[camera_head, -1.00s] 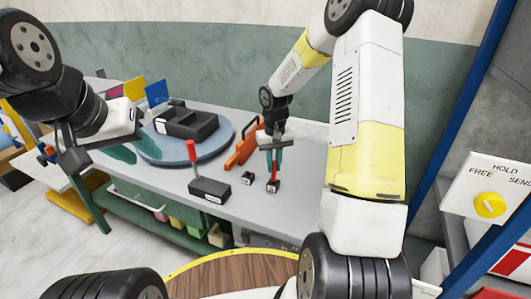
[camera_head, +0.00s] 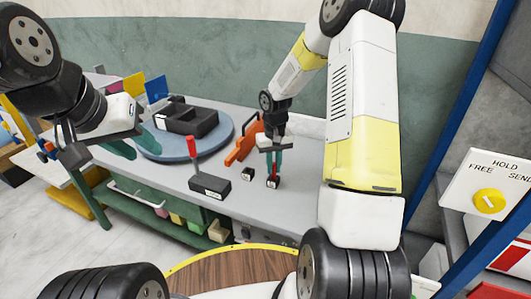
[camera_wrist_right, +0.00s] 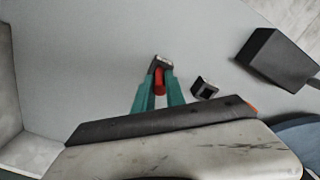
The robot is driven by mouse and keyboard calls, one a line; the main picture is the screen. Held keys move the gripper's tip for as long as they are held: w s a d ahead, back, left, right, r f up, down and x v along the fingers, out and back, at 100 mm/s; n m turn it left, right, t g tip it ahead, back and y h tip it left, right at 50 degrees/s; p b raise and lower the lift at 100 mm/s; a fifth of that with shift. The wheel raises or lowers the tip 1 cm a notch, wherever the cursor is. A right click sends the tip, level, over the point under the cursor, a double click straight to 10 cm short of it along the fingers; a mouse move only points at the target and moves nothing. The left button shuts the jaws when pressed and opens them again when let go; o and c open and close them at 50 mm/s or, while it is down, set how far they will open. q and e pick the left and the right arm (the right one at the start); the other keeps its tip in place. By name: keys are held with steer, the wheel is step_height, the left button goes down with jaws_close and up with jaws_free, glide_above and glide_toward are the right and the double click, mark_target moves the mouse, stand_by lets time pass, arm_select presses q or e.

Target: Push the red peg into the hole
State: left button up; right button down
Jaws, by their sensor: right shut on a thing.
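A red peg (camera_wrist_right: 159,82) stands between the two teal fingers of my right gripper (camera_head: 273,166), which is shut on it. The peg's lower end meets a small dark block with a pale face (camera_wrist_right: 160,62) on the bench; I cannot tell how deep it sits. A similar small block (camera_head: 247,174) stands beside it, empty, also seen in the right wrist view (camera_wrist_right: 204,88). A larger black block (camera_head: 210,188) with an upright red rod (camera_head: 193,152) stands to the left. My left gripper (camera_head: 134,147) is open and empty near the round blue plate.
The round blue plate (camera_head: 224,128) bears a black compartmented tray (camera_head: 188,119). An orange holder (camera_head: 243,142) stands behind the small blocks, close to my right gripper. The grey bench (camera_head: 304,170) is clear to the right. A panel with a yellow knob (camera_head: 489,201) is at far right.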

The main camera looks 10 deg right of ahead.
steer(key=shift+f, duration=0.75)
steer(key=c, duration=1.3)
jaws_free()
step_height(320, 180, up, 8)
steer(key=shift+f, duration=0.15)
steer(key=shift+r, duration=0.3)
steer(key=s+r+t, duration=0.3)
steer(key=s+r, duration=0.8)
steer(key=r, duration=0.5)
steer(key=s+a+r+t+y, duration=0.1)
steer(key=s+r, duration=0.1)
steer(key=s, duration=0.4)
steer(key=s+a+r+t+y, duration=0.1)
steer(key=s+r+t, duration=0.1)
steer(key=s, duration=0.5)
steer(key=shift+r, duration=0.75)
